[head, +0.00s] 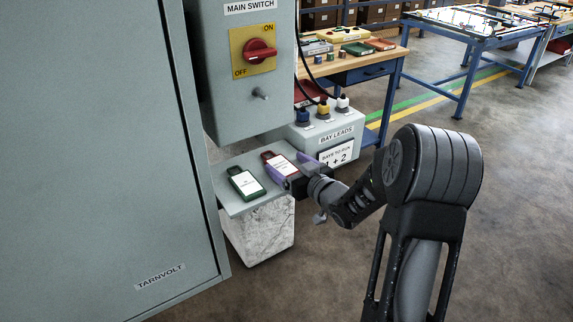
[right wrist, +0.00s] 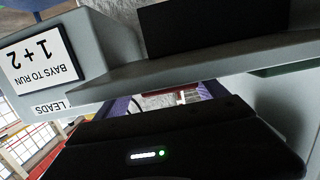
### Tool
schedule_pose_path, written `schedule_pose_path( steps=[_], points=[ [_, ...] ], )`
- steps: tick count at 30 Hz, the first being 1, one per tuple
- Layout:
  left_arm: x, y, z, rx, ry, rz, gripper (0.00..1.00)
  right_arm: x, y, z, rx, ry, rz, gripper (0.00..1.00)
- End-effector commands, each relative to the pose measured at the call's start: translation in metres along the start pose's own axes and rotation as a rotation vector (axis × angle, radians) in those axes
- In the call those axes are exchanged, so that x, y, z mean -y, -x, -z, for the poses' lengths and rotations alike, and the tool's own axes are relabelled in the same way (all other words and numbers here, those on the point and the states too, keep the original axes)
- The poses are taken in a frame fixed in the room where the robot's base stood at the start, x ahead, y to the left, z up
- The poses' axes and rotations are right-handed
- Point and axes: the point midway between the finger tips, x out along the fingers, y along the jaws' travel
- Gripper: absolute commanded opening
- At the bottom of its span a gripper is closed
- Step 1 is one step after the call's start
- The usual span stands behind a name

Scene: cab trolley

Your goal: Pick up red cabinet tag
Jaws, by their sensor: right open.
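The red cabinet tag (head: 280,163), with a white label, lies on the small grey shelf (head: 257,200) below the main switch box. My right gripper (head: 291,168) is open, its purple fingers at the near right end of the red tag, one on each side as it appears. In the right wrist view a red-edged pale piece, seemingly the tag (right wrist: 160,101), shows between the purple fingers. Whether the fingers touch it cannot be told. A green tag (head: 246,184) lies to the left on the same shelf. My left gripper is not in view.
The main switch box (head: 229,112) hangs above the shelf. The grey bay leads box (head: 321,136), with several coloured plugs and a "1 + 2" sign, stands close behind the gripper. A tall cabinet (head: 100,150) fills the left. Open floor lies to the right.

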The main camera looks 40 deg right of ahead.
Motion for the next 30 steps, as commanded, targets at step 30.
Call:
schedule_pose_path(
  steps=[30],
  points=[
    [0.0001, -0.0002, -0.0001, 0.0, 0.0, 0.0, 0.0, -0.0001, -0.0002, 0.0002, -0.001, 0.0, 0.0, 0.47]
  ],
)
